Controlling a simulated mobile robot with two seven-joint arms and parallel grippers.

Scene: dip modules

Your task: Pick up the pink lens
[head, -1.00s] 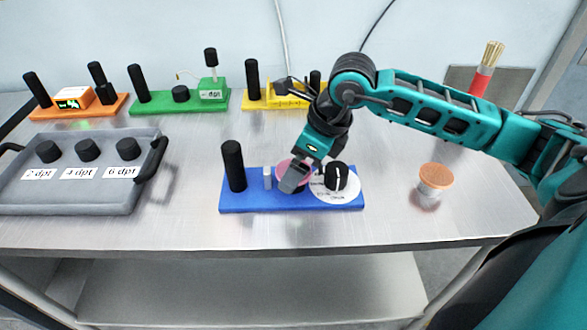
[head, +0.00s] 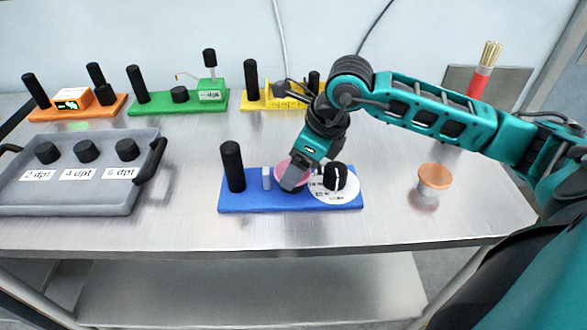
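The pink lens (head: 281,172) is a round pink disc on the blue module (head: 255,204), between a small white block and a black knob. My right gripper (head: 291,182) comes down from above right and is at the lens, covering its middle and right part. The fingers overlap in this view, so I cannot tell whether they are open or shut, or whether they touch the lens. My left gripper is not in view.
The blue module also carries a tall black post (head: 233,166) and a black knob (head: 335,177). A grey tray (head: 75,200) with knobs is at left. Orange, green and yellow modules stand behind. An orange-topped cup (head: 434,178) is at right. The table front is clear.

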